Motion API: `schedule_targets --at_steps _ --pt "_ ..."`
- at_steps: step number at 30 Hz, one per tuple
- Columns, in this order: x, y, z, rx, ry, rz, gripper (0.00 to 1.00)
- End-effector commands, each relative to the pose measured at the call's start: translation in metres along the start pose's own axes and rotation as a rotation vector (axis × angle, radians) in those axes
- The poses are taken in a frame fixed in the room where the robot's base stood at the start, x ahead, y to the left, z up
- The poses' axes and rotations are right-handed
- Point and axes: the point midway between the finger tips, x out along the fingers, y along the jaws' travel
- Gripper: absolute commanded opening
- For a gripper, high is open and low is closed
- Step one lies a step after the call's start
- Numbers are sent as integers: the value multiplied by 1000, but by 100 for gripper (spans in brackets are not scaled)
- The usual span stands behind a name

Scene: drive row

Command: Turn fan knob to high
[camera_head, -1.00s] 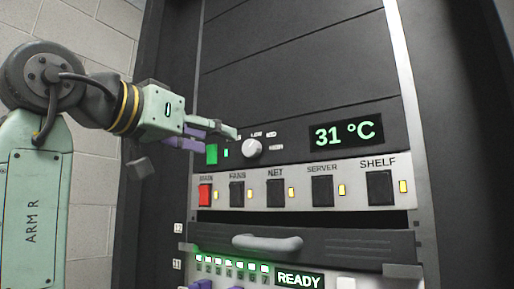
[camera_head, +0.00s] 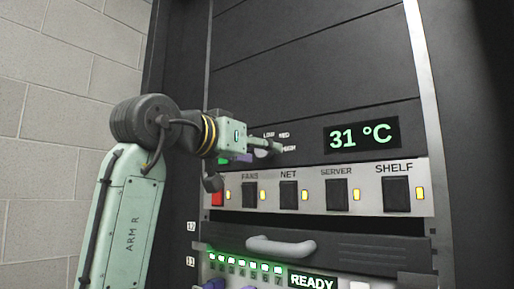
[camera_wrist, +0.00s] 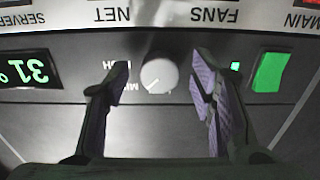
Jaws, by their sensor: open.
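The fan knob (camera_wrist: 159,74) is a round pale dial in the middle of the wrist view, which shows the panel upside down. A thin dark line on its face points to the lower left, towards a partly hidden label. My gripper (camera_wrist: 160,70) is open, with one finger on each side of the knob and a visible gap to each. In the head view my gripper (camera_head: 266,148) is in front of the knob and mostly hides it. The LOW, MED and HIGH labels (camera_head: 284,136) show above and right of it.
A display (camera_head: 362,135) reading 31 °C is to the right. A green button (camera_wrist: 271,72) is beside the knob. A drawer handle (camera_head: 281,245) sticks out lower down.

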Motion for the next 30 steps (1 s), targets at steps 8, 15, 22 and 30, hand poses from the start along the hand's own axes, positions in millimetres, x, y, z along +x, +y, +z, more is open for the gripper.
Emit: schedule_targets --at_steps 8,15,22,30 --pt "0 0 0 0 0 0 37" --pt "0 0 0 0 0 0 21" --pt "0 0 0 0 0 0 6" --pt "0 0 0 18 0 0 3"
